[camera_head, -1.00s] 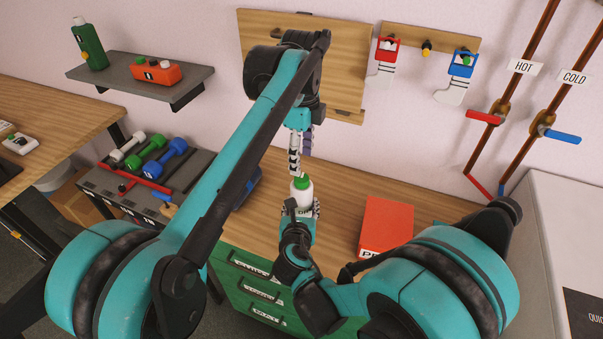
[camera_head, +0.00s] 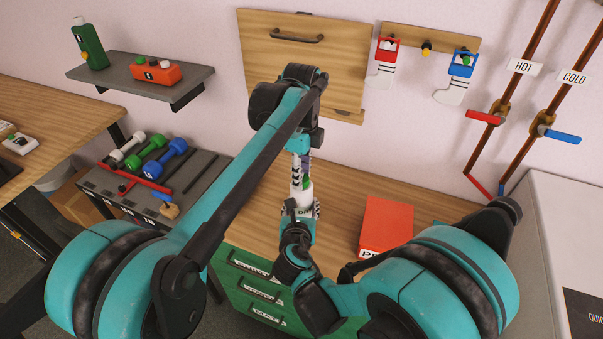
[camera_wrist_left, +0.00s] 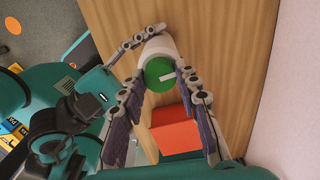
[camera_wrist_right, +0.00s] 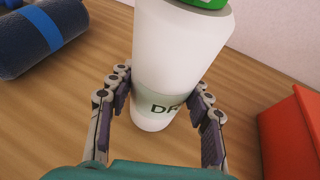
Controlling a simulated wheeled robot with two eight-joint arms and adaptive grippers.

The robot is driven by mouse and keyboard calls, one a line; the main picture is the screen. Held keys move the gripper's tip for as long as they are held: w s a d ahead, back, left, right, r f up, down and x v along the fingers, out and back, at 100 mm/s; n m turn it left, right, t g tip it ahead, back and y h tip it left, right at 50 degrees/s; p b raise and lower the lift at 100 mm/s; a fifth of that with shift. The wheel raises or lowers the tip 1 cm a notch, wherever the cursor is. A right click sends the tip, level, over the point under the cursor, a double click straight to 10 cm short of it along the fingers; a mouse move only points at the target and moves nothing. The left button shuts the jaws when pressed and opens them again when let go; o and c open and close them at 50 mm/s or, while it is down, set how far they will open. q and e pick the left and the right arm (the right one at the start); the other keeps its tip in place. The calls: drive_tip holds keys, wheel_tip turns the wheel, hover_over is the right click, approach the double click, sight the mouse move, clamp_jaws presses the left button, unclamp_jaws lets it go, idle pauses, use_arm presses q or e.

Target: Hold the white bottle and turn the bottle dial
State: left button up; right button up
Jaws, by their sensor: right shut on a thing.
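The white bottle (camera_head: 307,197) stands upright on the wooden counter. Its label shows in the right wrist view (camera_wrist_right: 165,105), partly hidden. My right gripper (camera_wrist_right: 163,97) is shut around the bottle's lower body, a finger on each side. My left gripper (camera_wrist_left: 157,82) is over the bottle from above, fingers open on either side of the dial. I cannot tell whether they touch it. In the head view the left fingers (camera_head: 301,175) mostly hide the dial.
A red box (camera_head: 387,222) stands on the counter right of the bottle. A wooden wall cabinet (camera_head: 310,50) is behind my left arm. The counter between bottle and box is clear.

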use_arm(q)
drive_tip(key=shift+n, duration=0.4)
drive_tip(key=n, duration=0.2)
drive_tip(key=shift+n, duration=2.1)
drive_tip(key=o, duration=1.2)
drive_tip(key=shift+c, duration=0.2)
